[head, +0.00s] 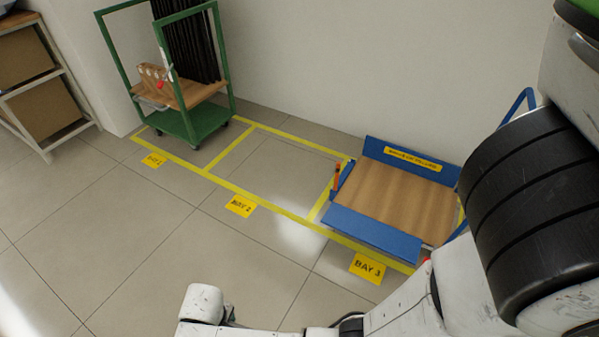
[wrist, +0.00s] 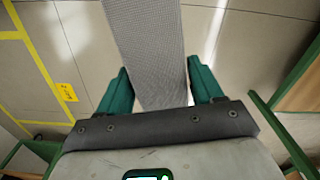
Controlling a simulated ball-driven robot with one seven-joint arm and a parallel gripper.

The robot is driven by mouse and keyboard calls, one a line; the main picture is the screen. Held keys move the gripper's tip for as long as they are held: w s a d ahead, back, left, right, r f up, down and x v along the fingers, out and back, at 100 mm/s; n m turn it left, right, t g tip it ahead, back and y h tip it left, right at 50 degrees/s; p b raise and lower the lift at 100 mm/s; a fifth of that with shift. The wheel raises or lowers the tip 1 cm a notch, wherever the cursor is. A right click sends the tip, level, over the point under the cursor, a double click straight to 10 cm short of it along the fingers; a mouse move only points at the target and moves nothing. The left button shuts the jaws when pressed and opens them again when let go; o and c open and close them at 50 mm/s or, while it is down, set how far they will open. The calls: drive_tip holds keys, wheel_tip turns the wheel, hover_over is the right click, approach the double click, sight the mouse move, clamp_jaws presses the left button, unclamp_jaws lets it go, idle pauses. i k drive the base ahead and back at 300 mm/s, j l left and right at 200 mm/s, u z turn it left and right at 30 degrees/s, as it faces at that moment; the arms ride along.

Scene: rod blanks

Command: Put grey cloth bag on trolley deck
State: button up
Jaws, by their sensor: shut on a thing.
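The grey cloth bag (wrist: 155,38) shows in the wrist view as a long woven grey strip running up out of the frame. My gripper (wrist: 158,72) has teal fingers on both sides of the cloth and is shut on it. The rest of the bag is out of view. In the head view the gripper and bag do not show. A blue trolley with a bare wooden deck (head: 397,204) stands in bay 3 at the right. A green trolley (head: 196,121) stands in bay 1 at the back left, with a wooden board and small items on it.
Yellow floor lines mark the bays; the bay 2 floor (head: 275,170) is empty. A shelf with brown boxes (head: 42,105) stands at the far left. Green bars and wooden boards (wrist: 299,95) show at the right of the wrist view. Open tiled floor lies in front.

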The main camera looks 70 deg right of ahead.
sight(384, 196)
drive_tip(key=i+l+z, duration=0.1)
drive_tip(key=i+z, duration=0.15)
drive_tip(key=z, duration=0.15)
drive_tip(key=i+z, duration=0.3)
drive_tip(key=z, duration=0.15)
drive_tip(key=i+j+z, duration=0.15)
drive_tip(key=z, duration=0.25)
drive_tip(key=i+j+z, duration=0.2)
drive_tip(key=i+z, duration=0.25)
drive_tip(key=k, duration=0.1)
